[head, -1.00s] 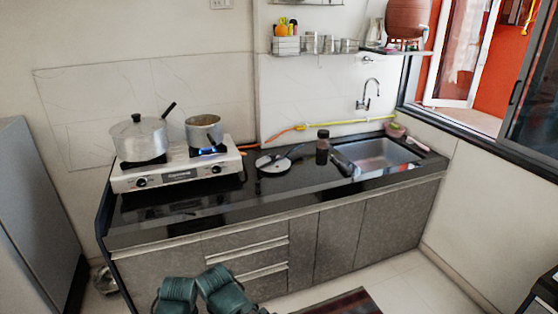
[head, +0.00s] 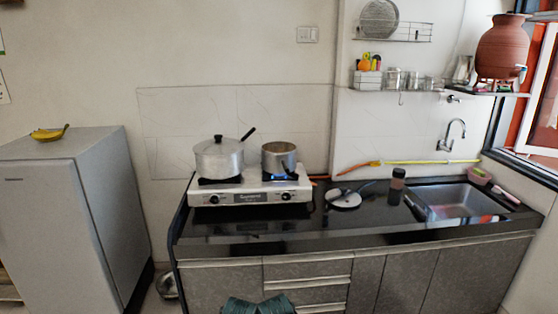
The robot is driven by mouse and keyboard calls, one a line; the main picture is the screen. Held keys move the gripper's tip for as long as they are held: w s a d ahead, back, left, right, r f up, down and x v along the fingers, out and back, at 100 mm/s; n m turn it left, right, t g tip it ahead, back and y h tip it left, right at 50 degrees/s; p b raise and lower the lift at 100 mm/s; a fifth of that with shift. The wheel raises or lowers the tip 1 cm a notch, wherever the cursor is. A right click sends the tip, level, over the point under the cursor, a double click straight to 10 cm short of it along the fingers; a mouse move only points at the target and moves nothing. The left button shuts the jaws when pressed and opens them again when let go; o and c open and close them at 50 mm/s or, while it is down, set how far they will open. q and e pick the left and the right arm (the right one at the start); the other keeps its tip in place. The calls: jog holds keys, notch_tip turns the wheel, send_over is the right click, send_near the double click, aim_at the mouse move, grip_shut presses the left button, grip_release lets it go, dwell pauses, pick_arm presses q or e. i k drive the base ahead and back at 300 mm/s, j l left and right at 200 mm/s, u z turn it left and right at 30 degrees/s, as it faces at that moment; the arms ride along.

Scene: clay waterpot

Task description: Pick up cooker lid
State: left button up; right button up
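A round silver lid with a dark long handle, which looks like the cooker lid (head: 344,200), lies flat on the black countertop (head: 250,228), right of the stove. A silver pot (head: 219,160) with its own domed lid and black knob stands on the left burner. An open pan (head: 279,158) is on the right burner, where a blue flame shows. Neither of my grippers can be seen; only dark green parts of mine show at the bottom edge, well short of the lid.
The white gas stove (head: 252,191) stands left of the lid. A dark bottle (head: 397,181) and the sink (head: 460,200) are to its right. A grey fridge (head: 75,215) stands at left. Drawers and cabinets front the counter.

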aim_at(353, 200)
jog(key=i+l, duration=2.5)
jog(key=i, duration=0.05)
